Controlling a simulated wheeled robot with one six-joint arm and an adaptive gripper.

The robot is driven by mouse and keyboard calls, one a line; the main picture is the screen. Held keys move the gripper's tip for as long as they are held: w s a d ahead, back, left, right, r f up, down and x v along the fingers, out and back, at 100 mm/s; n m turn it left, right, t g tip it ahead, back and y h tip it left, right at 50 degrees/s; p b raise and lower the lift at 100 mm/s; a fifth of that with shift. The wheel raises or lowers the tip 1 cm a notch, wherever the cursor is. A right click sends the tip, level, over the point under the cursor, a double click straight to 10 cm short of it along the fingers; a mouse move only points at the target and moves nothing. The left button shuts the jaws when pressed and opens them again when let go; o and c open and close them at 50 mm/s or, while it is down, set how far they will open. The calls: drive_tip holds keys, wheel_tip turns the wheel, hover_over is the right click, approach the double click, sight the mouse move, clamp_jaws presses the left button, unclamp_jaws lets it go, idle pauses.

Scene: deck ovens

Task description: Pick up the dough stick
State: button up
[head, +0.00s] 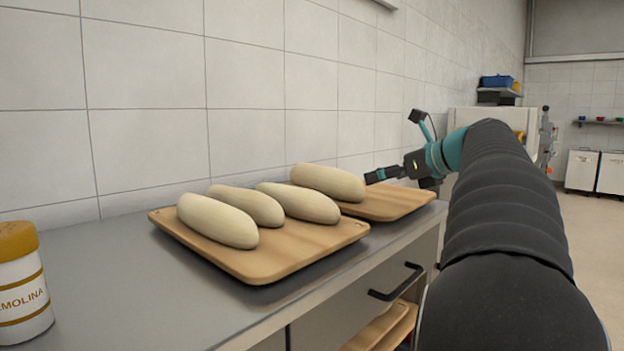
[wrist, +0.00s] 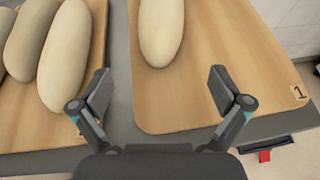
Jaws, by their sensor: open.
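A pale, smooth dough stick (head: 327,182) lies alone on the right wooden board (head: 405,204). In the wrist view the same dough stick (wrist: 161,30) lies lengthwise at the top, ahead of the gap between my fingers. My gripper (head: 371,177) is just right of this dough stick in the head view, at about its height. In the wrist view my gripper (wrist: 160,90) is open and empty, its fingers spread wide. Three more dough sticks (head: 218,221) lie side by side on the left wooden board (head: 262,263). The far end of the lone stick is cut off in the wrist view.
A semolina jar (head: 22,285) with an orange lid stands at the left end of the grey counter (head: 110,280). A tiled wall (head: 150,100) runs close behind the boards. A drawer handle (head: 396,283) juts from the front.

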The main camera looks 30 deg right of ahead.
sight(359, 184)
drive_tip(key=b+x, duration=0.1)
drive_tip(key=x, duration=0.7)
drive_tip(key=shift+b+x, duration=0.35)
drive_tip(key=shift+x, duration=2.7)
drive_tip(key=shift+d, duration=0.25)
drive_tip(key=c, duration=1.4)
drive_tip(key=shift+o, duration=0.2)
